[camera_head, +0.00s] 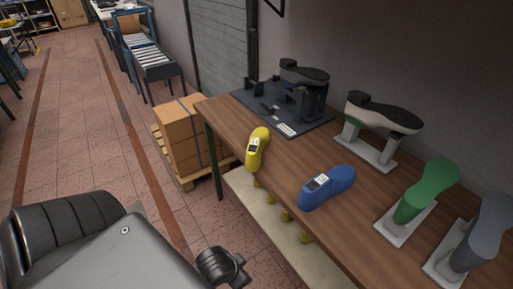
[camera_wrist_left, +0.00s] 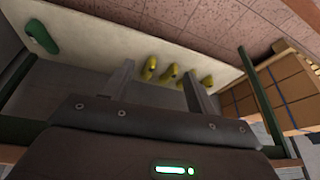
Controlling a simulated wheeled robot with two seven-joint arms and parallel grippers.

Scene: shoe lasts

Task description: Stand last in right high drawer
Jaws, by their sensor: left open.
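A yellow last (camera_head: 257,148) and a blue last (camera_head: 327,188), each with a small label, lie on the wooden table (camera_head: 285,160). A green last (camera_head: 425,190) and a grey last (camera_head: 484,236) stand on pale bases at the right. My left gripper (camera_wrist_left: 160,82) is open and empty in the left wrist view, with several yellow lasts (camera_wrist_left: 172,74) on the low shelf beyond its fingers. A green last on that shelf (camera_wrist_left: 41,37) shows at the left. No drawer is visible. My right gripper is not in view.
A low pale shelf (camera_head: 262,217) runs below the table. Two shoes stand at the back, one on a dark fixture (camera_head: 287,112), one on a stand (camera_head: 380,146). Cardboard boxes (camera_head: 183,138) sit on a pallet beyond the table's end. The tiled floor at the left is clear.

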